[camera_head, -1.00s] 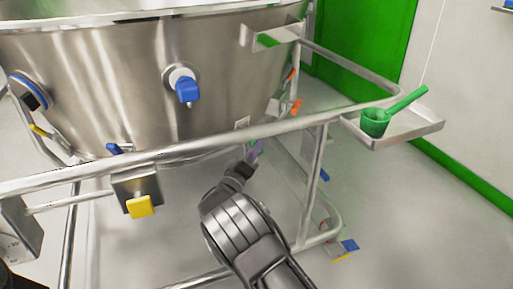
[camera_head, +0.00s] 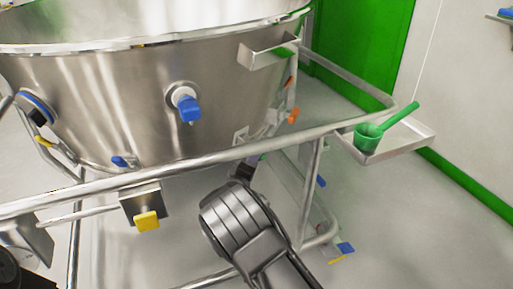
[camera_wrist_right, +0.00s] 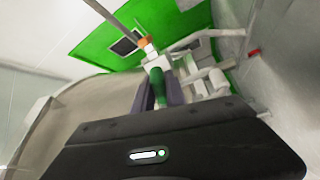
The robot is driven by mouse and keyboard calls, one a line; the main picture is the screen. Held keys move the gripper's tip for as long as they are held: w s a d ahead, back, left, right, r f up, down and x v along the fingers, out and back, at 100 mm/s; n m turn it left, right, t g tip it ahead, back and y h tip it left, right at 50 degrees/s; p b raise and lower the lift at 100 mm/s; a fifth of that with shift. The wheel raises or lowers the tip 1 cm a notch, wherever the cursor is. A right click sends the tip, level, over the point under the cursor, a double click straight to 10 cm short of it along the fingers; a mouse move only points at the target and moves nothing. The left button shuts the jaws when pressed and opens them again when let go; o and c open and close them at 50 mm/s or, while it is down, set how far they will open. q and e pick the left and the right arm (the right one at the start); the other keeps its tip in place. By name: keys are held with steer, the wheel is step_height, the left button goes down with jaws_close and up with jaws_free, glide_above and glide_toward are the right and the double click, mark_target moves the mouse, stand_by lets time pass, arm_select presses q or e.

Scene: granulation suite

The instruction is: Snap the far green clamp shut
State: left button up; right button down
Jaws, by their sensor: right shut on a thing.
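In the right wrist view, a green clamp handle (camera_wrist_right: 158,86) stands between the two grey fingers of my right gripper (camera_wrist_right: 160,94). The fingers are shut on it. The handle's upper end meets a pale metal block (camera_wrist_right: 158,63) with an orange tip beside it. In the head view, my right gripper (camera_head: 249,165) is under the vessel's lower right edge, partly hidden by the front rail and my own wrist. The green clamp cannot be made out there.
The steel vessel (camera_head: 120,95) sits in a tubular frame whose front rail (camera_head: 200,160) passes just above my right wrist. Blue (camera_head: 188,108) and yellow (camera_head: 147,221) fittings stick out. A green scoop (camera_head: 370,135) lies on the right side tray (camera_head: 415,134). Floor at right is mostly clear.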

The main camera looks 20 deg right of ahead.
steer(key=shift+s+r+n+g+y+p, duration=0.1)
steer(key=shift+r+n+g+y+p, duration=0.2)
steer(key=shift+n+p, duration=0.4)
steer(key=shift+s+r+n+y+p, duration=0.1)
steer(key=shift+r+n+p, duration=0.3)
steer(key=shift+n+p, duration=0.3)
steer(key=c, duration=1.4)
jaws_free()
steer(key=shift+o, duration=0.2)
steer(key=shift+s+a, duration=0.35)
steer(key=shift+s, duration=0.05)
steer(key=p+v, duration=0.2)
steer(key=v, duration=0.4)
steer(key=shift+s+a, duration=0.2)
steer(key=shift+s, duration=0.1)
